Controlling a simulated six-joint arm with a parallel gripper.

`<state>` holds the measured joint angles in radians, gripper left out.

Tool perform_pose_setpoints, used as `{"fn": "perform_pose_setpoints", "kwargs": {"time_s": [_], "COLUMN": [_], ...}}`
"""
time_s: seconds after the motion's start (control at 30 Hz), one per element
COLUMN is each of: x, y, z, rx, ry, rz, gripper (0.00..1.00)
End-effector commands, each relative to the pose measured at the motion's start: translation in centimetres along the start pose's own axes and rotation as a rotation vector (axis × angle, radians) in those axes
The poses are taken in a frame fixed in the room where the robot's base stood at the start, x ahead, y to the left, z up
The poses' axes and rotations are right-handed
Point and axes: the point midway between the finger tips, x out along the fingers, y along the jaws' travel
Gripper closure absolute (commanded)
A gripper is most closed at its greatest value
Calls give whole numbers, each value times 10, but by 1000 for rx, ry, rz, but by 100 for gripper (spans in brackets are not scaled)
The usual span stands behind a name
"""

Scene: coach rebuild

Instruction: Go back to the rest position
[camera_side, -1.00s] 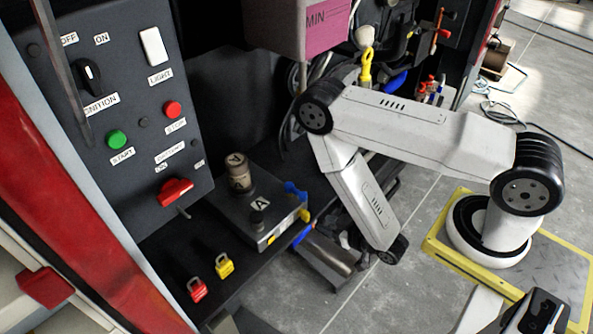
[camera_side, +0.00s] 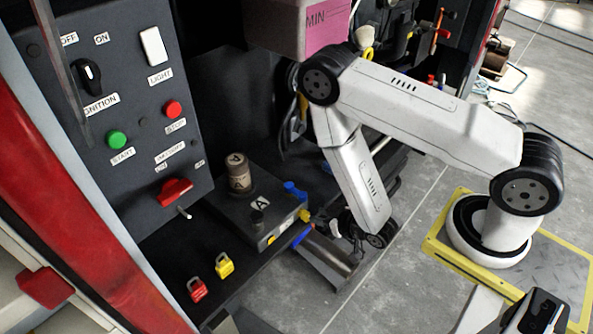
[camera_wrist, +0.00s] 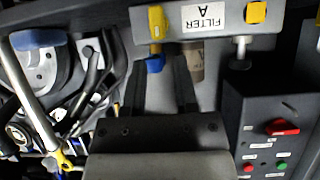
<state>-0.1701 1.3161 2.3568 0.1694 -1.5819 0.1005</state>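My gripper (camera_wrist: 162,85) shows in the wrist view as two dark fingers standing apart, with nothing seen between them. In the side view my wrist hangs low to the right of the ledge, and my gripper's fingers are too dark and small to make out there. A brown cylinder (camera_side: 239,171) marked A stands upright on the dark housing (camera_side: 240,208), apart from my wrist. It partly shows in the wrist view (camera_wrist: 195,62), beyond the right finger. The housing's plate carries a "FILTER A" label (camera_wrist: 206,19).
The control panel (camera_side: 125,110) with switches stands at left. A red padlock (camera_side: 197,290) and a yellow padlock (camera_side: 224,265) are on the ledge. Hoses and tools crowd the back. Floor at front centre is clear.

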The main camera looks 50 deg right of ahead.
Motion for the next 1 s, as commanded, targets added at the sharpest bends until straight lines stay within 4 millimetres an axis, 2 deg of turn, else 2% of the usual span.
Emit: {"fn": "perform_pose_setpoints", "kwargs": {"time_s": [0.03, 0.2, 0.47, 0.77, 1.0], "x": [4, 11, 12, -2, -23], "y": [-1, -1, -2, 0, 4], "z": [-9, -29, -60, -95, -121], "rx": [6, 19, 32, 34, 28], "ry": [-16, -99, -221, -364, -477], "rz": [1, 5, 2, -7, -14], "gripper": [63, 63, 63, 63, 63]}}
